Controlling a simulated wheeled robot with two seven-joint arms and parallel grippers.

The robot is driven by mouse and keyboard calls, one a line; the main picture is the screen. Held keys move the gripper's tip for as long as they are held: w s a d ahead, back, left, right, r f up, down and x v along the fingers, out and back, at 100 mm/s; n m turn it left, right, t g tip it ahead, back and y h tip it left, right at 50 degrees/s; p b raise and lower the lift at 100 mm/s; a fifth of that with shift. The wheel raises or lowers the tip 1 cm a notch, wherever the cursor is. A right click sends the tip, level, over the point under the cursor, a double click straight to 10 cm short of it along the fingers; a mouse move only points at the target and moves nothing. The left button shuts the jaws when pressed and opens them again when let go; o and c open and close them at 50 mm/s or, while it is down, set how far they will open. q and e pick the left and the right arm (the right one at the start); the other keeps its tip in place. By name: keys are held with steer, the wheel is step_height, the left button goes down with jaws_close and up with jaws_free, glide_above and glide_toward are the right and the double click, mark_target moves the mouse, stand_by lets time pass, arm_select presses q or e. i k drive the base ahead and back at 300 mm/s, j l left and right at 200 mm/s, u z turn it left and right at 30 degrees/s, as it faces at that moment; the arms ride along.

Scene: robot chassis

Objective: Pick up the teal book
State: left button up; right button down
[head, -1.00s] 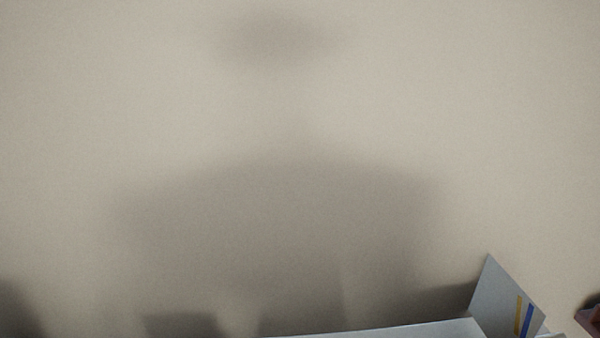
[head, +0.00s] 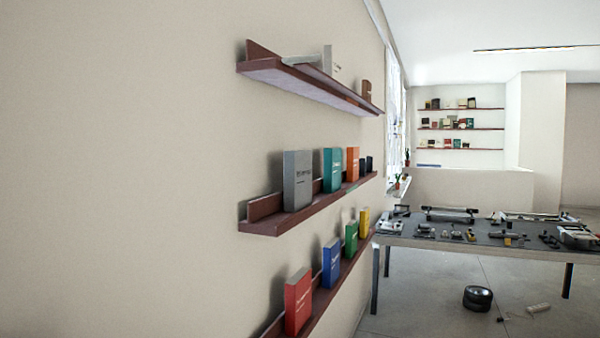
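The teal book (head: 332,170) stands upright on the middle wall shelf (head: 262,227). It is between a larger grey book (head: 297,181) on its left and an orange book (head: 352,164) on its right. Its lower part rests on the shelf. Neither of my grippers shows in the head view, and nothing touches the book except the shelf, as far as I can see.
An upper shelf (head: 300,88) and a lower shelf hold more books, among them red (head: 298,301), blue (head: 331,262), green (head: 351,238) and yellow (head: 364,222) ones. A table (head: 480,243) with parts stands at right.

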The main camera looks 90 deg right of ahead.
mark_target(332, 182)
steer(key=z, duration=2.6)
steer(key=i+l, duration=0.15)
steer(key=l, duration=0.2)
steer(key=i+l, duration=0.15)
steer(key=l, duration=0.2)
steer(key=i+l, duration=0.2)
steer(key=l, duration=0.15)
steer(key=i+l, duration=0.15)
steer(key=l, duration=0.2)
